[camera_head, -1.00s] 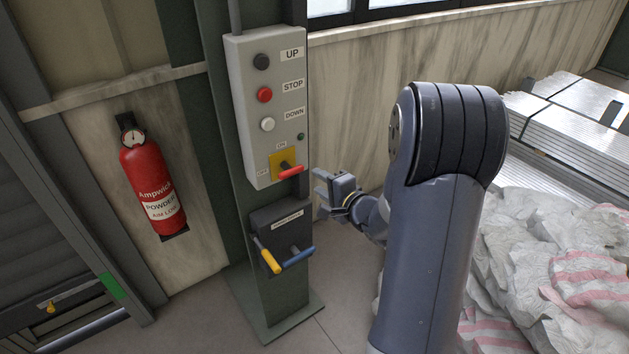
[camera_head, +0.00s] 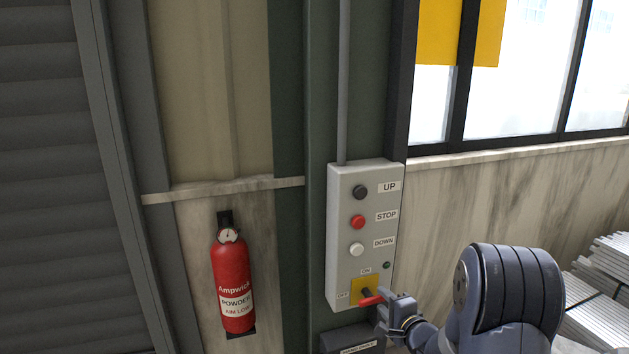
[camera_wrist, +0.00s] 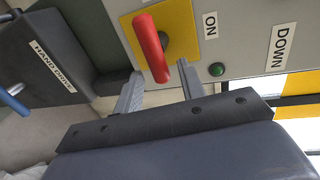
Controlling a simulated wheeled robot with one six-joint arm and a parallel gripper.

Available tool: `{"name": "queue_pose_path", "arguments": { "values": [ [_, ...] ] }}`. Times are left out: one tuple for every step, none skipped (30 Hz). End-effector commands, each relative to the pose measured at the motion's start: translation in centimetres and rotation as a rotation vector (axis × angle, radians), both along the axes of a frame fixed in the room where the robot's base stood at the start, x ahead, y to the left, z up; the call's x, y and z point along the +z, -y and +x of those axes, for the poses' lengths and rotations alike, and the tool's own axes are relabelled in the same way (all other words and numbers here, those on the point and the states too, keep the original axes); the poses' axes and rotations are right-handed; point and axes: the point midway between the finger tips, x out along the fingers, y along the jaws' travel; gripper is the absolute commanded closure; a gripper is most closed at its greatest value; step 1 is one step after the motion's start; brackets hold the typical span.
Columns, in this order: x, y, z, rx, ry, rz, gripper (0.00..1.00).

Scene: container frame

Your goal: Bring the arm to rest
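My gripper (camera_head: 386,306) is beside the red-handled switch (camera_head: 371,300) at the bottom of the grey control box (camera_head: 344,236). In the wrist view my gripper (camera_wrist: 158,84) has its two fingers spread apart. The red handle (camera_wrist: 151,46) appears in line with the gap between them, its lower end near the fingertips. I see no grip on it; whether a finger touches it I cannot tell. My arm is bent at the lower right of the head view.
A red fire extinguisher (camera_head: 231,280) hangs on the wall to the left. The hand-drive box (camera_wrist: 45,55) with its blue lever (camera_wrist: 13,97) is close to the gripper. Metal stacks (camera_head: 600,290) lie at the right.

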Motion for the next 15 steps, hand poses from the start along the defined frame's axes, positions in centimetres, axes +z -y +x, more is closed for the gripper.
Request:
{"name": "queue_pose_path", "arguments": {
  "values": [
    [0.0, -0.3, 0.7, 0.003, 0.000, 0.000, 0.62],
    [-0.1, -0.4, 1.0, 0.002, 0.000, 0.000, 0.62],
    [-0.2, -0.5, 1.4, 0.001, 0.000, 0.000, 0.62],
    [-0.2, -0.6, 1.7, 0.001, 0.000, 0.000, 0.62],
    [-0.3, -0.7, 1.9, 0.001, 0.001, 0.000, 0.62],
    [-0.4, -0.8, 2.1, 0.001, 0.001, 0.000, 0.62],
    [-0.4, -0.8, 2.3, 0.001, 0.000, 0.000, 0.62],
    [-0.5, -0.9, 2.4, 0.001, 0.000, 0.000, 0.62],
    [-0.6, -0.8, 2.4, 0.000, 0.002, -0.007, 0.62],
    [-0.5, -0.8, 2.3, 0.000, 0.003, -0.011, 0.62],
    [-0.5, -0.8, 2.3, 0.000, 0.005, -0.013, 0.62],
    [-0.5, -0.8, 2.3, 0.000, 0.005, -0.016, 0.62],
    [-0.5, -0.8, 2.3, 0.001, 0.007, -0.017, 0.62],
    [-0.4, -0.8, 2.3, 0.001, 0.006, -0.017, 0.62],
    [-0.4, -0.8, 2.3, 0.000, 0.006, -0.018, 0.62]
  ]
}}
